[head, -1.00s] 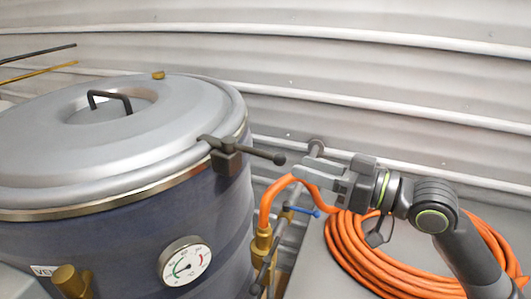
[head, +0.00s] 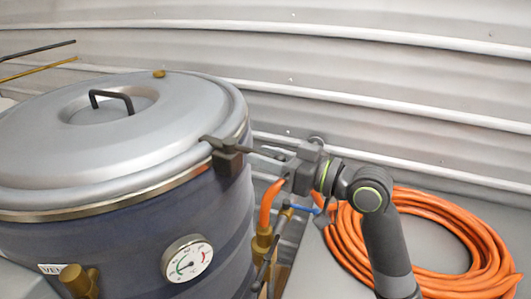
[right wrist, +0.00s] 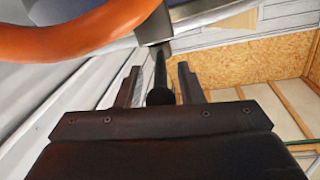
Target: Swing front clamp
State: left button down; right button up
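The front clamp (head: 227,157) is a dark block on the rim of the dark blue vessel (head: 110,250). Its black handle (head: 262,152) sticks out to the right, away from the vessel. My right gripper (head: 288,168) is at the outer end of this handle. In the right wrist view the handle's dark knob (right wrist: 160,96) lies between the two fingers of my right gripper (right wrist: 160,82), with a gap showing on both sides. The fingers are open. My left gripper is not in the head view.
The grey lid (head: 175,130) with a black handle covers the vessel. A dial gauge (head: 187,259) is on its front. An orange hose (head: 268,205) rises close below my right gripper and shows in the wrist view (right wrist: 70,38). A coiled orange hose (head: 475,245) lies at right.

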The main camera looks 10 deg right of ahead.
jog(key=shift+w+a, duration=0.15)
jog(key=shift+a, duration=0.05)
grip_shut()
dwell(0.4)
